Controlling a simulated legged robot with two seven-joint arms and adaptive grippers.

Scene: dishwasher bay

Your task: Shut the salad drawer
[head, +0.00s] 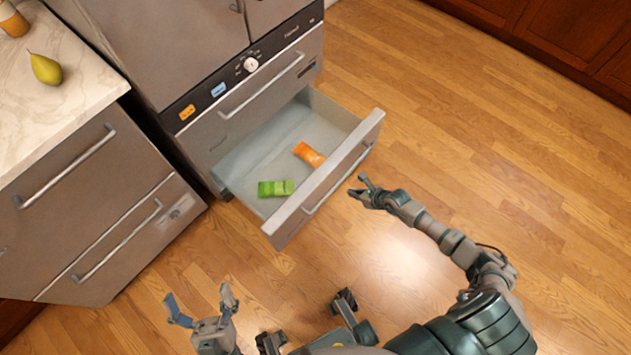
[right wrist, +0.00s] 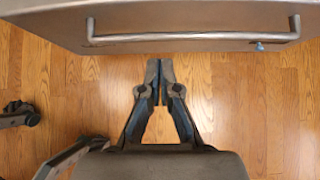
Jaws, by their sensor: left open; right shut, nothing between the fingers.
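The salad drawer (head: 287,229) is the bottom drawer of the grey appliance and stands pulled well out. A green packet (head: 275,188) and an orange packet (head: 309,154) lie inside it. Its bar handle (head: 336,181) runs along the front; the handle also shows in the right wrist view (right wrist: 190,37). My right gripper (head: 359,186) is shut and empty, just in front of the drawer front and apart from the handle in the right wrist view (right wrist: 160,68). My left gripper (head: 200,298) is open and empty, low in front of the drawer, away from it.
A counter (head: 55,105) with a yellow pear (head: 46,69) and a cup (head: 12,20) stands at the left, above closed drawers. A closed upper drawer with a bar handle (head: 262,85) sits above the salad drawer. Wooden floor (head: 450,120) is clear to the right.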

